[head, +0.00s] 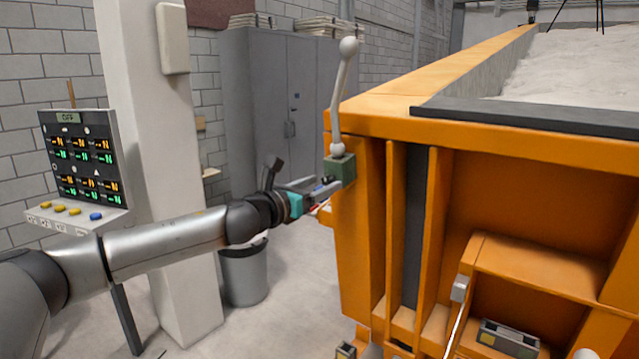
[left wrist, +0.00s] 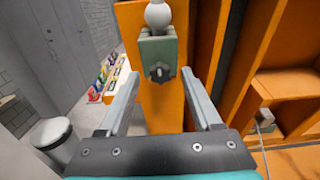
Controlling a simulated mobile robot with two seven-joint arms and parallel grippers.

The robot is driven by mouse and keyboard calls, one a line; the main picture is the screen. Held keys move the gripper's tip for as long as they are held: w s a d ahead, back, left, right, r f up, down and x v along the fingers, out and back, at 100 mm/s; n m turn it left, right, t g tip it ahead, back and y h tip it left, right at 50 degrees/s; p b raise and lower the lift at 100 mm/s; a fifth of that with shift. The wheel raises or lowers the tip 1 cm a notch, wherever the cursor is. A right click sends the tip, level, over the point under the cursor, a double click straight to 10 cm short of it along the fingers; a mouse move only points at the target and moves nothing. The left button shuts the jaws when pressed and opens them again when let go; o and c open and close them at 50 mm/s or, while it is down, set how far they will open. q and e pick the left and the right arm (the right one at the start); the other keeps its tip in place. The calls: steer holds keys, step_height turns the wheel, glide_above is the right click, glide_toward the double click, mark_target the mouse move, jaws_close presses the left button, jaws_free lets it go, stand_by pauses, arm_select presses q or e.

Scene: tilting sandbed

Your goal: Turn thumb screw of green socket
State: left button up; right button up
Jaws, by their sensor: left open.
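The green socket (head: 341,167) is fixed at the corner of the orange sandbed frame, with a grey lever (head: 341,95) standing up out of it. In the left wrist view the green socket (left wrist: 158,48) is straight ahead, and the dark star-shaped thumb screw (left wrist: 159,72) is on its near face. My left gripper (head: 325,186) is open, close to the socket in the head view. In the left wrist view my left gripper's fingers (left wrist: 163,84) point at the socket, one on each side below the screw, with nothing between them. The screw is hidden in the head view.
The orange sandbed (head: 380,118) fills the right side. A control panel (head: 80,160) stands at left beside a white pillar (head: 175,120). A grey bin (head: 245,272) stands on the floor behind my left arm. Grey cabinets (head: 270,90) are farther back.

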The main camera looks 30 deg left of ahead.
arm_select(q)
jaws_close()
stand_by(0.5)
